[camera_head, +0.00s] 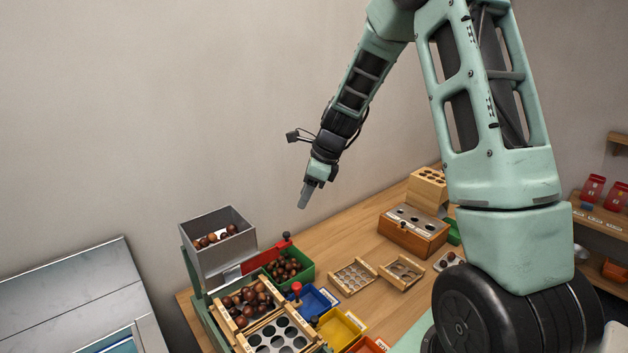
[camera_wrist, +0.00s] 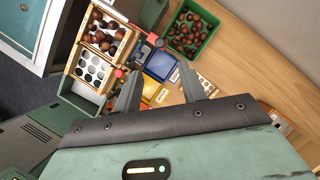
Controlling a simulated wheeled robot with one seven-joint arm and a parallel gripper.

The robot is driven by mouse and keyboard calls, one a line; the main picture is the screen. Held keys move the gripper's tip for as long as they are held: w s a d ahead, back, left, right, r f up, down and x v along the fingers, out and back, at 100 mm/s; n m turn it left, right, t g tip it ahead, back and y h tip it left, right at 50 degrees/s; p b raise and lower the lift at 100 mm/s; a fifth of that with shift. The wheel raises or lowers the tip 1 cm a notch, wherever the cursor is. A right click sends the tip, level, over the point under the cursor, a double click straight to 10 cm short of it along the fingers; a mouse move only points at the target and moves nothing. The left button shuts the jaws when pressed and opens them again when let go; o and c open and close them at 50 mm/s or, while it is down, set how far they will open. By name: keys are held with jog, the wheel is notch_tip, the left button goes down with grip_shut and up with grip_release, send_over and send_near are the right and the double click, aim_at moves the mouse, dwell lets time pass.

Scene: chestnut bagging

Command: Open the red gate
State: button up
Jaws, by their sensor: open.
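The red gate (camera_head: 264,258) is a flat red bar at the foot of the grey hopper (camera_head: 228,257), with a dark knob (camera_head: 287,236) standing at its right end. The hopper holds several brown chestnuts (camera_head: 213,237). My gripper (camera_head: 305,198) hangs above and slightly right of the knob in the head view, pointing down, apart from it and empty. In the wrist view my gripper (camera_wrist: 160,88) shows two spread fingers with nothing between them.
A green bin of chestnuts (camera_head: 307,274) stands below the gate's handle. A wooden-framed tray (camera_head: 270,287), a red knob (camera_head: 297,287), and blue (camera_head: 318,302) and yellow (camera_head: 340,330) bins stand nearby. Wooden boxes (camera_head: 412,231) stand right. Bare table (camera_head: 342,241) lies between.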

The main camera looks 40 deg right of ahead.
jog(key=v, duration=0.5)
jog(key=shift+r, duration=0.2)
dwell(0.9)
